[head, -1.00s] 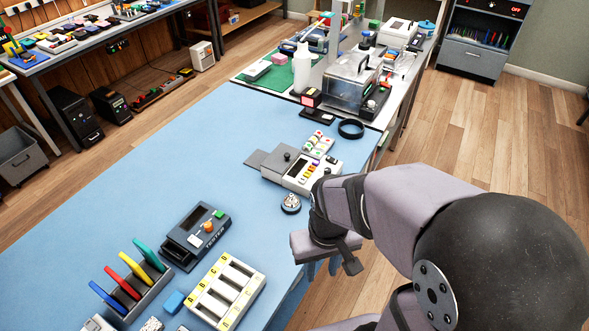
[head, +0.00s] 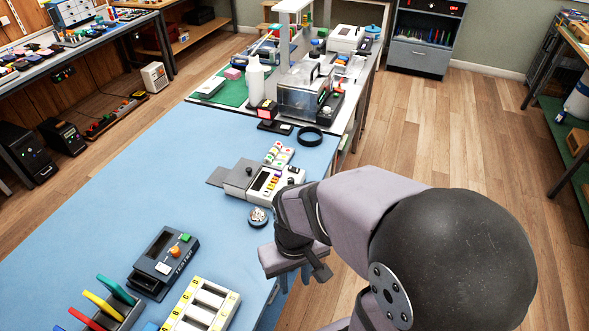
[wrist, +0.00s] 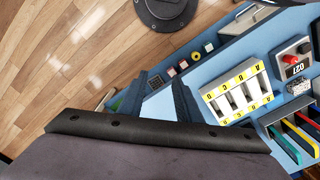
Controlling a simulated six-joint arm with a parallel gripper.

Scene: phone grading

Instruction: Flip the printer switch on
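No thing in view is clearly marked as the printer, and I cannot make out its switch. A grey and white device with a dark display and coloured buttons (head: 268,181) sits near the right edge of the blue table. A white boxy machine (head: 346,39) stands on the far bench. I cannot tell whether either is the printer. My gripper (head: 293,277) hangs at the blue table's right edge, nearer than the button device and apart from it. In the wrist view my gripper (wrist: 161,77) has its two fingers spread with nothing between them.
A dark tester (head: 163,263), a white slotted tray (head: 203,306) and a rack of coloured plates (head: 118,310) are at the near end of the blue table (head: 130,190). A small bell (head: 258,217) and a black ring (head: 309,137) lie near its right edge. The middle is clear.

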